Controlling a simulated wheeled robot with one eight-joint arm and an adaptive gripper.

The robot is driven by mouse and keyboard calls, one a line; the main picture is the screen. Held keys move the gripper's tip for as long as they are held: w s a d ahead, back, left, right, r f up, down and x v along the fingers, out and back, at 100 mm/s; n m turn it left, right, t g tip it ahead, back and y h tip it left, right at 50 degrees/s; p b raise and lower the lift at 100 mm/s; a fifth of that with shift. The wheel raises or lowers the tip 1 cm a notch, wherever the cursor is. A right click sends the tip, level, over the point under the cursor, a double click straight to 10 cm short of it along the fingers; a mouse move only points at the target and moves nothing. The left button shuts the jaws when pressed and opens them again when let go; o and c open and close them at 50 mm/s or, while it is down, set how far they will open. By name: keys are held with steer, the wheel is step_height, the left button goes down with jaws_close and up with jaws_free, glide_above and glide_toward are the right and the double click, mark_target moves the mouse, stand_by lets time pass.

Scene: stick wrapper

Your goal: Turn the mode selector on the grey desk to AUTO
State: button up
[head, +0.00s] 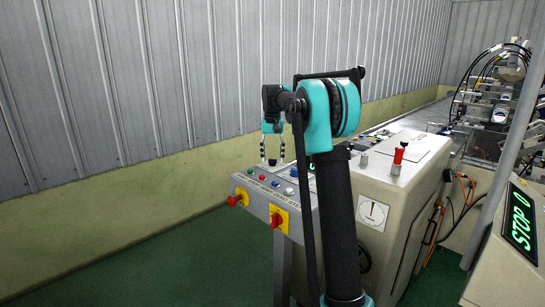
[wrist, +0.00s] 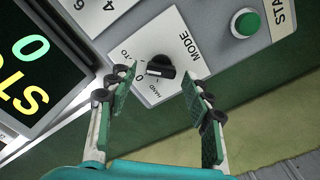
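The mode selector (wrist: 160,68) is a black knob with a white mark on a white plate (wrist: 148,95) lettered MODE, HAND and AUTO. In the wrist view its mark points left, toward the side with both labels; which label it meets is unclear. My gripper (wrist: 158,76) is open, with one finger on each side of the knob and a gap to each. In the head view my gripper (head: 272,162) points down over the top of the grey desk (head: 252,196), and the knob is a small dark spot between the fingertips.
A green button (wrist: 247,23) and a lit green-and-yellow display (wrist: 40,62) flank the selector. Red knobs on yellow plates (head: 279,218) stick out of the desk front. A grey machine (head: 400,190) with a red-topped part stands to the right.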

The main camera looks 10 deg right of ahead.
step_height(320, 180, up, 12)
stand_by(0.7)
